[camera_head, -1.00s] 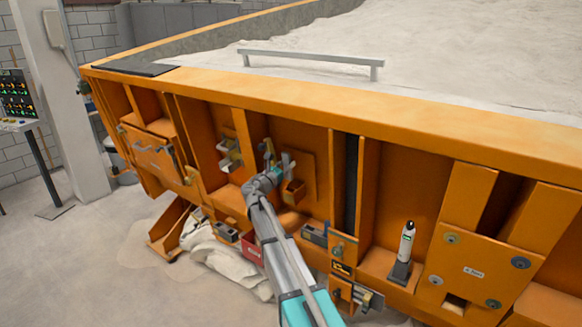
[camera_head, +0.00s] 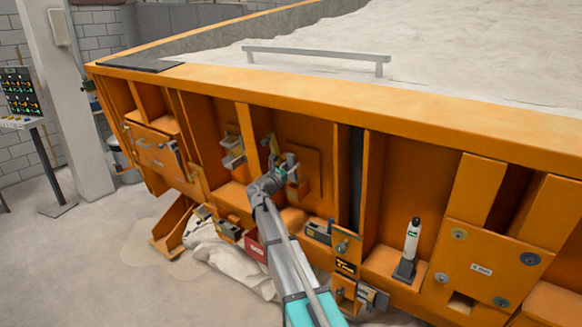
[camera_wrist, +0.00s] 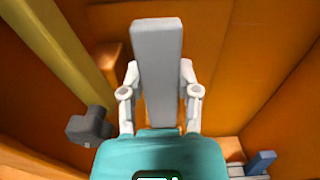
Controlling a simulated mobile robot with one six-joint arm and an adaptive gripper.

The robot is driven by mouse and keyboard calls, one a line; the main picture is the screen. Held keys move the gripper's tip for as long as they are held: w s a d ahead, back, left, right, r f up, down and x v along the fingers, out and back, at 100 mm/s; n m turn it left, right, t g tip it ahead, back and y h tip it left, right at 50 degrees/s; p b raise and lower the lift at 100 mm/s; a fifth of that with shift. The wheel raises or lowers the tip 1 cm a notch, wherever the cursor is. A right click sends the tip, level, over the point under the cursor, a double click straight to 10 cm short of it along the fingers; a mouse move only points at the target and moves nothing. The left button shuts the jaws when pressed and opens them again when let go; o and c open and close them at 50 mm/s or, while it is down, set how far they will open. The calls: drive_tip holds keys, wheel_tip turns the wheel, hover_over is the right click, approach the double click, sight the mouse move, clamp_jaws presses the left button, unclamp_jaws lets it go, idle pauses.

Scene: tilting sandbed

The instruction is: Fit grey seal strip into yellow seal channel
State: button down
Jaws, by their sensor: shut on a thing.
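My gripper (camera_wrist: 159,80) is shut on a flat grey bar, the grey seal strip (camera_wrist: 157,60), which stands up between its two fingers in the wrist view. The strip's far end is free and touches nothing that I can make out. In the head view my gripper (camera_head: 284,168) is inside an orange bay of the bed's side wall, and the strip is too small to tell there. A dull yellow bar (camera_wrist: 62,52) runs slantwise at the left of the wrist view, apart from the strip. I cannot tell whether it is the yellow seal channel.
Orange ribs and walls close in the bay on both sides. A dark grey knob-like part (camera_wrist: 88,127) is left of my gripper, and a blue block (camera_wrist: 262,161) is low at the right. A white bottle-shaped device (camera_head: 411,242) stands on a ledge farther right.

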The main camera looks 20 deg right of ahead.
sight(294, 184)
drive_tip(key=shift+w+d+f+b, duration=0.1)
drive_tip(key=shift+d+f+b, duration=0.05)
drive_tip(key=shift+f+b, duration=0.65)
drive_tip(key=shift+w+d+f+b, duration=0.1)
drive_tip(key=shift+d+f+b, duration=0.05)
drive_tip(key=shift+f+b, duration=0.95)
drive_tip(key=shift+w+d+f+b, duration=0.1)
drive_tip(key=shift+d+f+b, duration=0.05)
drive_tip(key=shift+f+b, duration=0.95)
drive_tip(key=shift+w+d+f+b, duration=0.1)
drive_tip(key=shift+d+f+b, duration=0.05)
drive_tip(key=shift+f+b, duration=0.95)
idle(1.7)
drive_tip(key=shift+c, duration=2)
unclamp_jaws()
drive_tip(key=shift+f, duration=0.1)
drive_tip(key=shift+o, duration=0.7)
drive_tip(key=shift+o, duration=1.3)
